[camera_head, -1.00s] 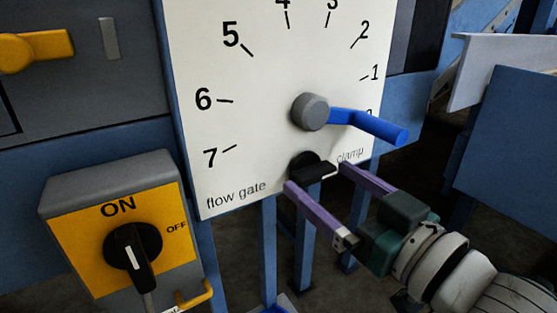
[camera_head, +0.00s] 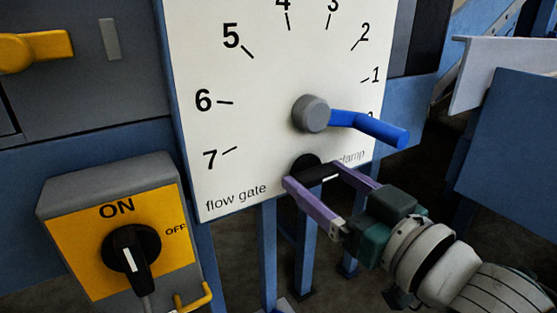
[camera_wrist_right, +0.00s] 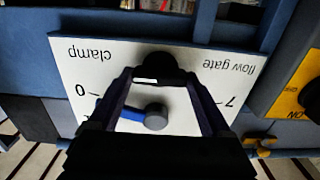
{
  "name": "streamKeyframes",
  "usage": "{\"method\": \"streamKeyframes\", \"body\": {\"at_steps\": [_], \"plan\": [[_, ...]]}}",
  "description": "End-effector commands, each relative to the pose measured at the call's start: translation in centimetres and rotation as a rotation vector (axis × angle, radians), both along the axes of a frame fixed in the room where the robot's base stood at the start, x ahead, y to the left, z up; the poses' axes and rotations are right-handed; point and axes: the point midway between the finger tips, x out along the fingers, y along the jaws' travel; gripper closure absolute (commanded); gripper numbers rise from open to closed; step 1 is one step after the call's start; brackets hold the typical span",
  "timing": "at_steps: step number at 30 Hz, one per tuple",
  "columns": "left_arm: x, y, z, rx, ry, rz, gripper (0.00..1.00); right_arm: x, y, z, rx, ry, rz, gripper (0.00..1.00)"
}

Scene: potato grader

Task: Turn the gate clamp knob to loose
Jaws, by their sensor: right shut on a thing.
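The black clamp knob (camera_head: 306,163) sits at the bottom edge of the white flow gate panel (camera_head: 260,130), beside the word "clamp". My right gripper (camera_head: 312,174) reaches it from the lower right, with its purple fingers on either side of the knob's grip bar, shut on it. In the right wrist view the knob (camera_wrist_right: 155,68) shows between the fingertips (camera_wrist_right: 154,74), with a white mark on its bar. The fingers hide part of the bar. My left gripper is not in view.
A blue flow gate lever (camera_head: 372,128) on a grey hub (camera_head: 311,113) stands out just above my right gripper. A yellow ON/OFF switch box (camera_head: 85,245) with a black knob is at lower left. Blue posts (camera_head: 268,250) stand below the panel.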

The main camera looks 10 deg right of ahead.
Motion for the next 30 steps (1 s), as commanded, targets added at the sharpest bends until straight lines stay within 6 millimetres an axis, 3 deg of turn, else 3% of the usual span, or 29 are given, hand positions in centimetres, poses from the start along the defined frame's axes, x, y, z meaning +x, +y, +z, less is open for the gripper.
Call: {"method": "streamKeyframes", "body": {"at_steps": [3,14,30], "plan": [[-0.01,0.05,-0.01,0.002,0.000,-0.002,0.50,-0.02,0.02,0.00,0.000,0.000,0.001,0.73],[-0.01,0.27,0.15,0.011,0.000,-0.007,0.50,-0.02,0.02,0.02,-0.063,-0.023,0.000,0.73],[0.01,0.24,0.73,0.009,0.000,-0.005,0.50,-0.02,0.07,-0.01,-0.485,-0.176,-0.001,0.73]]}}
